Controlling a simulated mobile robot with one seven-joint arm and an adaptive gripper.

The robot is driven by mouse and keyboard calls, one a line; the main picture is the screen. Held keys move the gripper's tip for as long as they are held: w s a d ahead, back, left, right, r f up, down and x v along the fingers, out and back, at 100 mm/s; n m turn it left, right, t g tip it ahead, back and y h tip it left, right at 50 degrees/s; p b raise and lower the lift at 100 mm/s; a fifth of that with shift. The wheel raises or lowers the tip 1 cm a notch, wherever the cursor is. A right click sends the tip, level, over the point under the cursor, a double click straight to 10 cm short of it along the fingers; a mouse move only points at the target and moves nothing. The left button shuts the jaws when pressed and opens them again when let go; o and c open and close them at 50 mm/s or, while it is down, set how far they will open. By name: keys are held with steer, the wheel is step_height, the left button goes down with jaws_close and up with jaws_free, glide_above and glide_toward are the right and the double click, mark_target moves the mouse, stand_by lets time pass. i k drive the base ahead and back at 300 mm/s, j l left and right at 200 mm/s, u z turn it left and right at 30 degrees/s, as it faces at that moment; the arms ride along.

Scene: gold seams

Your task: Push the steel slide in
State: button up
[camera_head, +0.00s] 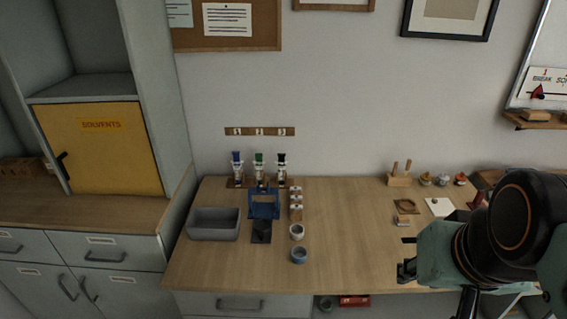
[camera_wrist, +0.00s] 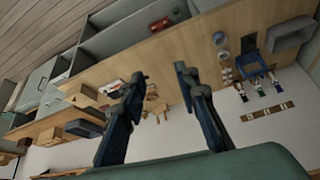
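I cannot make out a steel slide for certain in either view. A blue frame (camera_head: 264,205) stands on the wooden table, left of its middle, with a dark flat plate (camera_head: 261,232) in front of it. The blue frame also shows at the upper right of the wrist view (camera_wrist: 251,66). My gripper (camera_head: 407,258) is over the table's front right part, well to the right of the blue frame. In the wrist view its two fingers (camera_wrist: 158,80) are spread apart with nothing held between them.
A grey bin (camera_head: 213,224) is left of the blue frame. Dispensers with blue, green and black tops (camera_head: 259,168) stand behind it. Small wooden blocks (camera_head: 296,204) and two cups (camera_head: 298,255) are to its right. The table's middle (camera_head: 350,230) is clear. A yellow cabinet door (camera_head: 100,150) is shut.

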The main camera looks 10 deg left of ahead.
mark_target(261, 229)
steer(key=k+j+u, duration=0.15)
steer(key=u, duration=0.75)
steer(key=i+l+z, duration=0.1)
steer(key=i, duration=0.4)
steer(key=i+u, duration=0.15)
